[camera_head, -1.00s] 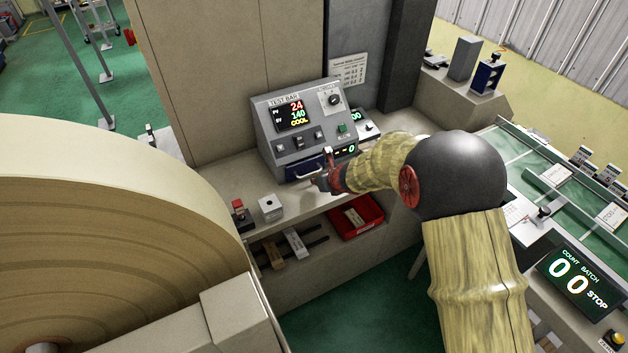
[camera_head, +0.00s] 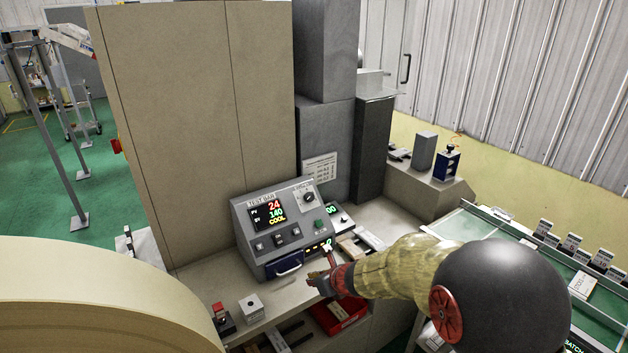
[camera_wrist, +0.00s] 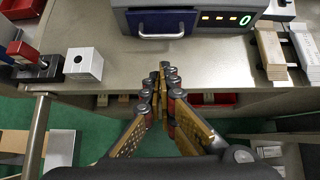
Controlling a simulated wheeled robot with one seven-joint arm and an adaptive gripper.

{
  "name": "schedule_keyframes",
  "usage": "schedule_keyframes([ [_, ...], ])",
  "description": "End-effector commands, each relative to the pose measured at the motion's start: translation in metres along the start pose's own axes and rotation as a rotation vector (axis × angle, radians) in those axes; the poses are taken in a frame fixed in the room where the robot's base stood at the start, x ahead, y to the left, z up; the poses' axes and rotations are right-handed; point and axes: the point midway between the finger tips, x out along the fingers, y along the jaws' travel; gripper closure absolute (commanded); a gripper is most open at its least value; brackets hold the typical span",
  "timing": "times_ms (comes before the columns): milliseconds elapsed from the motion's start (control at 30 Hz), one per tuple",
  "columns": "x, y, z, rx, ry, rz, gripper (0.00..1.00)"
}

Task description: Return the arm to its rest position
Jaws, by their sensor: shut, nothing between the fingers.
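My gripper (camera_head: 328,280) is at the end of my arm, over the front edge of the bench, in front of the test bar box (camera_head: 284,229). In the wrist view my gripper (camera_wrist: 163,80) has its fingertips together with nothing between them. It appears apart from the drawer (camera_wrist: 163,22) with the silver handle on the box front. The drawer looks closed. My arm reaches in from the lower right of the head view and hides part of the bench and the shelf below.
A red tray (camera_head: 340,313) sits on the shelf under my gripper. A small white block (camera_head: 251,307) and a red-topped device (camera_head: 222,319) stand on the bench to the left. A large tan roll (camera_head: 90,295) fills the lower left. A green conveyor (camera_head: 500,232) lies at right.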

Motion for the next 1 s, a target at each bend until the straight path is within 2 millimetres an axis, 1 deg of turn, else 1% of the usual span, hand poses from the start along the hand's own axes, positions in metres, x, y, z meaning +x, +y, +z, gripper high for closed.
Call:
schedule_keyframes([
  [67,0.000,0.001,0.001,-0.034,-0.003,0.005,1.00],
  [167,0.000,0.011,0.001,-0.157,-0.011,0.041,1.00],
  [267,-0.002,0.035,-0.017,-0.374,0.005,0.121,1.00],
  [300,-0.005,0.045,-0.025,-0.468,0.011,0.157,1.00],
  [367,-0.016,0.060,-0.034,-0.621,0.010,0.213,1.00],
  [433,-0.035,0.077,-0.042,-0.813,0.003,0.278,1.00],
  [467,-0.046,0.084,-0.045,-0.900,-0.003,0.307,1.00],
  [500,-0.062,0.092,-0.050,-1.021,-0.010,0.344,1.00],
  [567,-0.088,0.102,-0.059,-1.205,-0.020,0.399,1.00],
  [600,-0.108,0.107,-0.065,-1.330,-0.026,0.433,1.00],
  [667,-0.139,0.111,-0.076,-1.511,-0.028,0.481,1.00],
  [700,-0.160,0.112,-0.084,-1.629,-0.025,0.512,1.00],
  [767,-0.192,0.111,-0.097,-1.802,-0.012,0.554,1.00],
  [800,-0.214,0.109,-0.106,-1.914,0.002,0.580,1.00],
  [833,-0.230,0.106,-0.114,-1.995,0.017,0.599,1.00],
  [867,-0.246,0.103,-0.121,-2.070,0.036,0.615,1.00],
  [900,-0.267,0.097,-0.130,-2.164,0.066,0.634,1.00],
  [967,-0.296,0.089,-0.143,-2.287,0.120,0.656,1.00],
  [1000,-0.315,0.082,-0.150,-2.355,0.162,0.665,1.00],
])
